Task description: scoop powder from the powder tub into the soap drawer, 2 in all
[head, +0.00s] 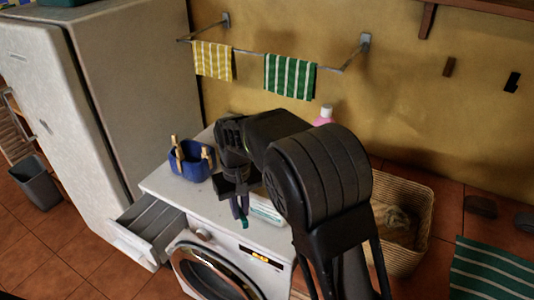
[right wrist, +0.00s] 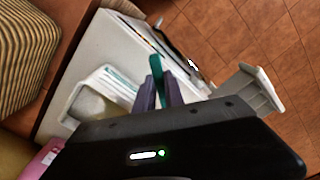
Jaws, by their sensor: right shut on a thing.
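My right gripper (head: 240,203) is shut on a teal scoop (head: 243,221) above the top of the white washing machine (head: 185,190). The scoop also shows between the fingers in the right wrist view (right wrist: 157,68); whether it holds powder I cannot tell. The powder tub (head: 266,212), white with teal, stands on the machine just right of the gripper, partly hidden by my arm. Its pale contents show in the right wrist view (right wrist: 90,104). The soap drawer (head: 150,222) is pulled out at the machine's left front; it also shows in the right wrist view (right wrist: 262,92). My left gripper is out of view.
A blue basket with wooden pegs (head: 192,162) stands on the machine at the back left. A pink bottle (head: 325,115) stands behind my arm. A wicker basket (head: 415,190) is to the right. A fridge (head: 120,90) stands left, and towels hang on a wall rack.

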